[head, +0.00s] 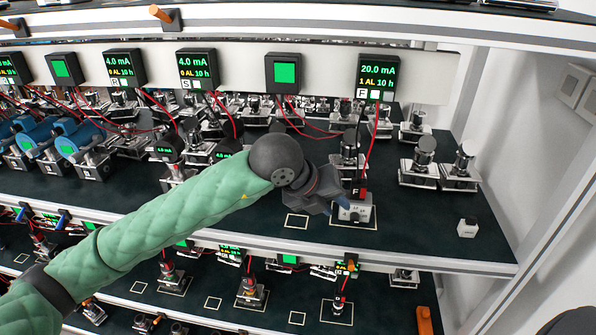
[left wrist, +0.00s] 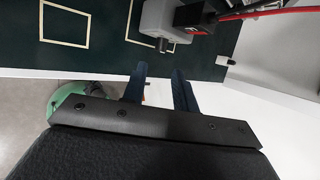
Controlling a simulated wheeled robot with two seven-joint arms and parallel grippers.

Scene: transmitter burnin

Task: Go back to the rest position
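My left gripper (head: 341,203) is at the end of the green-sleeved arm, over the front of the middle shelf, just left of a small grey transmitter (head: 356,212) with a black connector marked F. In the left wrist view the two blue fingers of my left gripper (left wrist: 160,85) stand apart with nothing between them. The transmitter (left wrist: 168,22) is just beyond the fingertips, with a red cable leading off to the right. A dark tip at the bottom right corner of the head view may belong to my right arm; my right gripper does not show.
The middle shelf (head: 420,235) carries several transmitters and coloured cables. Displays hang above, one reading 20.0 mA (head: 378,77). A white shelf edge (head: 400,258) runs below the gripper; a lower shelf lies beneath.

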